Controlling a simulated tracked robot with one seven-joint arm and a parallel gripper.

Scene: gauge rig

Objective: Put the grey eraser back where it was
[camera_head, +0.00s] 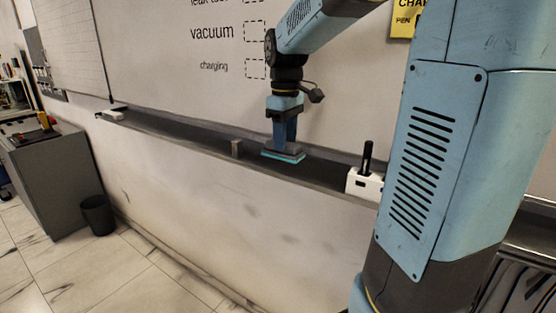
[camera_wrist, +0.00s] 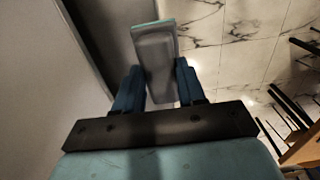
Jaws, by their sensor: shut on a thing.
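The grey eraser (camera_head: 284,154) has a grey top and a teal underside. My gripper (camera_head: 285,141) points down and is shut on it from above. The eraser is level, over the dark ledge (camera_head: 190,134) under the whiteboard; I cannot tell whether it touches the ledge. In the wrist view the eraser (camera_wrist: 155,45) sits between the two blue fingers of my gripper (camera_wrist: 157,72), its teal edge at the far end. The fingers hide part of its sides.
A small grey block (camera_head: 236,148) stands on the ledge left of the eraser. A white holder (camera_head: 362,184) with a black marker (camera_head: 367,155) stands to the right. A white item (camera_head: 113,113) lies at the ledge's far left. A dark bin (camera_head: 98,214) stands on the floor.

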